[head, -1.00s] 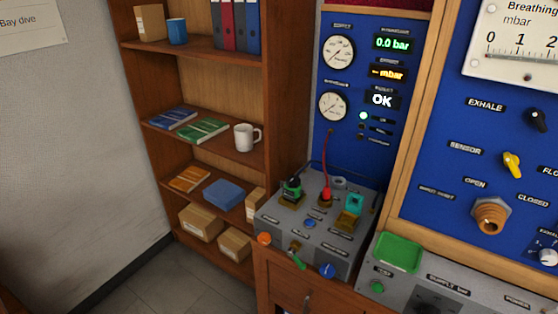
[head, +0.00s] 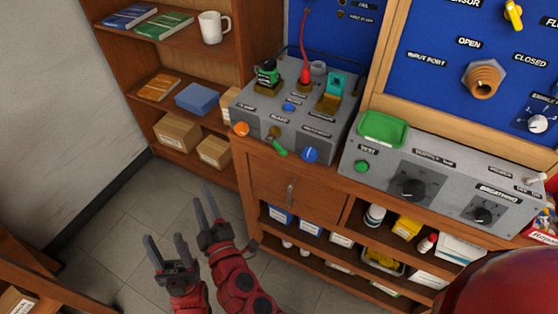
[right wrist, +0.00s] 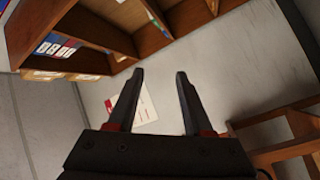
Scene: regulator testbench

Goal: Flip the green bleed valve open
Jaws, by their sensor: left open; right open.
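The green bleed valve (head: 278,147) is a small green lever on a brass fitting at the front edge of the grey sloped box; its handle slants down to the right. My left gripper (head: 163,241) is open and empty, low and left of the box, above the floor. My right gripper (head: 204,197) is open and empty, just right of the left one, also apart from the valve. The right wrist view shows the right gripper's two fingers (right wrist: 158,100) spread with nothing between them; the valve does not show there.
An orange knob (head: 241,129) and a blue knob (head: 309,154) flank the valve. A red hose (head: 306,50) rises from the box top. A drawer with a handle (head: 290,193) lies below. A bookshelf (head: 180,62) stands at left. The floor between is clear.

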